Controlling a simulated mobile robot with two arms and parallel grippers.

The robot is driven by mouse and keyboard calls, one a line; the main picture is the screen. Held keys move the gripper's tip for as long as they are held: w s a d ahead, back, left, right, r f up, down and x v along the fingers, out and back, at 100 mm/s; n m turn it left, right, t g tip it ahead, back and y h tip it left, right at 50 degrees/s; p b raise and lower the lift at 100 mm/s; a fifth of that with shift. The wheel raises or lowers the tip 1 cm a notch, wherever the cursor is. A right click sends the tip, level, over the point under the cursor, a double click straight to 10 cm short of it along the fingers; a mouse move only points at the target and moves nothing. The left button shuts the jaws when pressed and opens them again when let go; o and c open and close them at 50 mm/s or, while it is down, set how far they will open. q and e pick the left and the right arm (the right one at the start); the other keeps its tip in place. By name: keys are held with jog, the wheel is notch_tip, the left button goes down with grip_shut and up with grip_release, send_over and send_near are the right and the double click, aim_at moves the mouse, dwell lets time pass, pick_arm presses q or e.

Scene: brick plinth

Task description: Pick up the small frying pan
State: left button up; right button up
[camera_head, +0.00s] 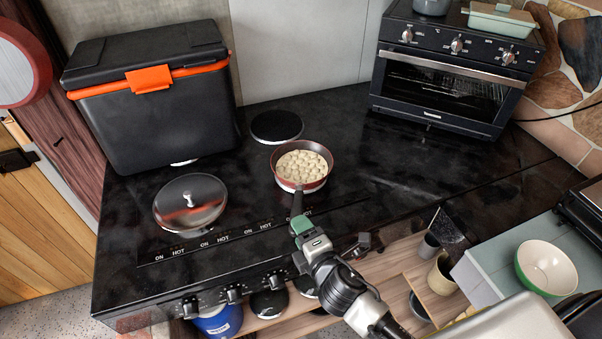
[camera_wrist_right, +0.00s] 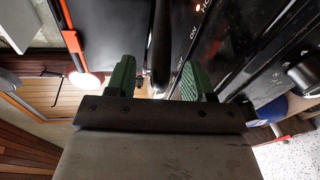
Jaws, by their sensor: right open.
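The small frying pan (camera_head: 316,184) is reddish-brown with a dark handle (camera_head: 297,203) and is full of pale round pieces. It sits on the black stove top, and its handle points toward my right gripper (camera_head: 301,224). The right gripper is open at the near end of the handle. In the right wrist view, the dark handle (camera_wrist_right: 161,45) runs between the two green fingers, with gaps on both sides, and the right gripper (camera_wrist_right: 158,80) is not closed on it. My left gripper is out of view.
A steel lid (camera_head: 190,204) lies left of the pan, and a bare hotplate (camera_head: 277,125) is behind it. A black cooler box (camera_head: 150,110) with an orange latch stands back left. A small oven (camera_head: 445,85) stands back right. The stove top right of the pan is clear.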

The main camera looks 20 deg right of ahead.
jog(key=x, duration=0.4)
jog(key=shift+w+d+p, duration=0.1)
jog(key=shift+d+p, duration=0.05)
jog(key=shift+p, duration=0.2)
grip_shut()
